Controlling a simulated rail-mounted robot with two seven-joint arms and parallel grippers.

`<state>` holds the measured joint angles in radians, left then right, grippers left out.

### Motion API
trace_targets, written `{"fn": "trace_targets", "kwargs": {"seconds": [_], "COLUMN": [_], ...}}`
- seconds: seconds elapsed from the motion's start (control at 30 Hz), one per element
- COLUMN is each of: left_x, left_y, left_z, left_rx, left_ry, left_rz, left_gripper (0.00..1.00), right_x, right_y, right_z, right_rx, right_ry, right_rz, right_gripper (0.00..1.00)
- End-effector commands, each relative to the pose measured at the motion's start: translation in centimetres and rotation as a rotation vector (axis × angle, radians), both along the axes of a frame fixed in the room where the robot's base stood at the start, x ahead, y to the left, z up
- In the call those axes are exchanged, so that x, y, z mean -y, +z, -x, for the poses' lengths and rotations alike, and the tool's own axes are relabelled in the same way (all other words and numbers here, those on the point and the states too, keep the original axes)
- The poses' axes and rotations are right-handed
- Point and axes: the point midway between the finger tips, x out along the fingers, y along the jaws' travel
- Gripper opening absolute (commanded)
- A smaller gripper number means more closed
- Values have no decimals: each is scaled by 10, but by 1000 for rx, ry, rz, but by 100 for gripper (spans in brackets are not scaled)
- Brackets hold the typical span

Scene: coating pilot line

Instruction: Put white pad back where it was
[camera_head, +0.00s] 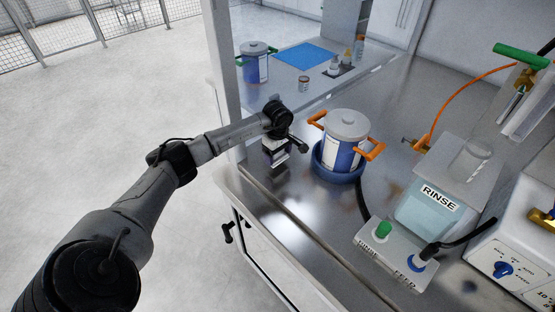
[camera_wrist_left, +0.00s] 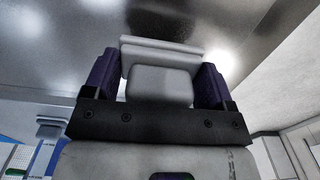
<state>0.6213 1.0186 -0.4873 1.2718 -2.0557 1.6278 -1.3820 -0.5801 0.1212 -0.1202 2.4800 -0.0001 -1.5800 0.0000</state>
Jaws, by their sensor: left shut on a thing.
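My left gripper (camera_head: 277,157) is over the left side of the steel bench, left of the blue-and-white pot (camera_head: 343,148). In the left wrist view the gripper (camera_wrist_left: 158,80) has its two purple fingers on either side of a pale grey-white block, the white pad (camera_wrist_left: 160,86). A wider pale plate-like part shows at its far end. The gripper is shut on the pad. In the head view the pad is mostly hidden by the gripper. I cannot tell if it touches the bench. My right gripper is not in view.
The pot, with orange handles, stands in a blue ring (camera_head: 324,168) close to the gripper. The RINSE container (camera_head: 432,212) and a button box (camera_head: 395,254) are further right. A blue mat (camera_head: 306,55) and another pot (camera_head: 256,66) are at the back. The front-left bench strip is clear.

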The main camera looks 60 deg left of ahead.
Motion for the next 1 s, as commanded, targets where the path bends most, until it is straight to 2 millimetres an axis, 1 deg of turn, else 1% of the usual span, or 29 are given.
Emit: {"fn": "trace_targets", "kwargs": {"seconds": [0.03,0.1,0.2,0.47,0.6,0.63,0.83,1.0], "left_x": [0,0,0,0,0,0,0,0], "left_y": [-9,-18,-26,-26,-30,-29,-29,-29], "left_z": [1,0,0,0,0,0,0,0], "left_rx": [-3,-2,-1,0,0,0,0,0], "left_ry": [1,1,1,1,1,1,1,1], "left_rz": [2,1,0,-1,-1,0,-1,-1], "left_gripper": [50,50,50,50,50,81,100,100], "right_x": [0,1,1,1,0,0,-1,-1], "right_y": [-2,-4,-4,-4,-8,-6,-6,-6], "right_z": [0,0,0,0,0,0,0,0], "right_rx": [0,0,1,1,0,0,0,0], "right_ry": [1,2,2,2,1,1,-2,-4], "right_rz": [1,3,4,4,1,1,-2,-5], "right_gripper": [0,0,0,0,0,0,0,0]}}
